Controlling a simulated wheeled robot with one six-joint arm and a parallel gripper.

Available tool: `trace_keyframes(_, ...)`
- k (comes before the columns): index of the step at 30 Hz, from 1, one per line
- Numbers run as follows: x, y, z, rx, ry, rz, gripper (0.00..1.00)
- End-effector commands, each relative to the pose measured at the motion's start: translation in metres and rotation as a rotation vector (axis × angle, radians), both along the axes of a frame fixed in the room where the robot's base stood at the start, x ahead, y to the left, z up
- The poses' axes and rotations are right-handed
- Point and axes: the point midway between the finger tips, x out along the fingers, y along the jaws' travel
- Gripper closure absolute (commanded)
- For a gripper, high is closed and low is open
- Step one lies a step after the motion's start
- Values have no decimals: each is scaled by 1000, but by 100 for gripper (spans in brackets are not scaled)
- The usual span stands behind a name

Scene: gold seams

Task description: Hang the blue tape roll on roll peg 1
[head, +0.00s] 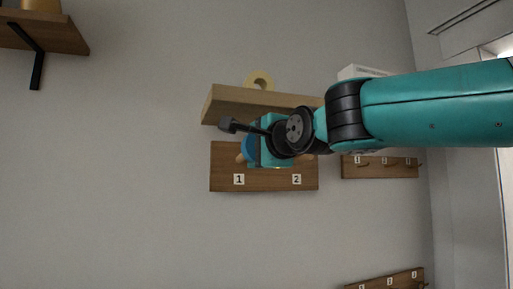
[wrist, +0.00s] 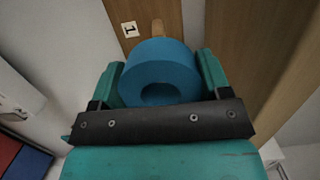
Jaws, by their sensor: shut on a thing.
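The blue tape roll (wrist: 150,72) sits between the two teal fingers of my gripper (wrist: 161,70) in the wrist view, which are shut on it. Its open hole faces the camera and no peg shows through it. Roll peg 1 (wrist: 157,27), a wooden peg by the label "1", shows just beyond the roll's far rim; the roll hides part of it. Whether they touch I cannot tell. In the head view my gripper (head: 257,150) is in front of the wooden peg board (head: 265,181), and only a sliver of the blue roll (head: 246,147) shows.
A wooden shelf (head: 228,105) juts out right above the peg board and bears a cream tape roll (head: 260,80). Label 2 (head: 296,179) marks the right side of the board; its peg is mostly hidden by my arm. Other hook boards (head: 380,171) are at the right.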

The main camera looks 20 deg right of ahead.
Motion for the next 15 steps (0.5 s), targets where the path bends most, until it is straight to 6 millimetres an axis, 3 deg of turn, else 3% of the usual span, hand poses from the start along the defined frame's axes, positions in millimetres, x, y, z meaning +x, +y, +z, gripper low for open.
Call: trace_keyframes(15, 27, 0, -1, -2, 1, -1, 62)
